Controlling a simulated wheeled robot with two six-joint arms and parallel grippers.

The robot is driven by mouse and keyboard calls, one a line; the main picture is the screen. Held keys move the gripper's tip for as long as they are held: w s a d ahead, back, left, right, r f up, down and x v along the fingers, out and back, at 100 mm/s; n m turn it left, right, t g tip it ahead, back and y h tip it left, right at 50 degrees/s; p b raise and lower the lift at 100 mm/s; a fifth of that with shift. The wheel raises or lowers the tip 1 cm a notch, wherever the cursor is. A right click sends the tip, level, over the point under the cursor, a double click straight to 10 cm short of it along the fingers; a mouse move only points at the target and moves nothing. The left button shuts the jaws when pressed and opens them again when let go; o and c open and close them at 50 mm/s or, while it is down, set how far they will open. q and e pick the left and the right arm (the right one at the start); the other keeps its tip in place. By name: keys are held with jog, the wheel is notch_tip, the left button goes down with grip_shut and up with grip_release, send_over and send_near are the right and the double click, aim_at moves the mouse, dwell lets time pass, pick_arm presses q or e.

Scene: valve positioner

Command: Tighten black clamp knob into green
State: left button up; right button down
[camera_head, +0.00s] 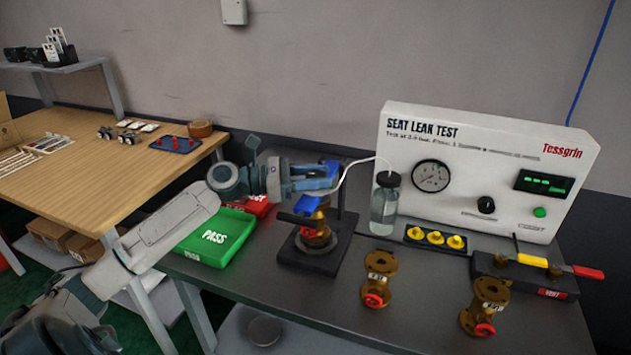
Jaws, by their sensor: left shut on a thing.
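My left gripper (330,176) reaches in from the left, over the top of a black clamp stand (350,225). Its blue fingers are shut at the head of the clamp, where they cover the spot; the black clamp knob is hidden between them. Below, a brass valve (318,236) stands upright in the clamp on a round seat. I cannot make out a green mark on the clamp. My right gripper is not in view.
The white seat leak test panel (480,140) stands behind, with a clear bottle (384,212) and thin tube close right of the clamp. Two brass valves (378,275) (488,300) stand at the front. A green PASS tray (215,238) and red tray (258,205) lie left.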

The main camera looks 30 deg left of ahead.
pick_arm(q)
jog(key=shift+m+g+h, duration=0.5)
jog(key=shift+g, duration=0.1)
jog(key=shift+m+g, duration=0.3)
jog(key=shift+g, duration=0.1)
jog(key=m+g+h+p, duration=0.1)
jog(key=m+g, duration=0.1)
jog(key=g, duration=0.1)
jog(key=m+g+h+p, duration=0.1)
jog(key=m+g, duration=0.1)
jog(key=g, duration=0.2)
jog(key=m+g+h+p, duration=0.1)
jog(key=m+g+p, duration=0.1)
jog(key=m+g, duration=0.1)
jog(key=shift+g, duration=0.3)
jog(key=shift+f+m+g+p, duration=0.15)
jog(key=shift+m+g+p, duration=0.15)
jog(key=shift+m+g, duration=0.6)
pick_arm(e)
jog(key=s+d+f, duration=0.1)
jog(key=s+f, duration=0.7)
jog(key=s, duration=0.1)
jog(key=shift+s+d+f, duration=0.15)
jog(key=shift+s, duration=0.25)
pick_arm(q)
jog(key=o, duration=1)
jog(key=shift+d, duration=0.1)
jog(key=shift+c, duration=0.2)
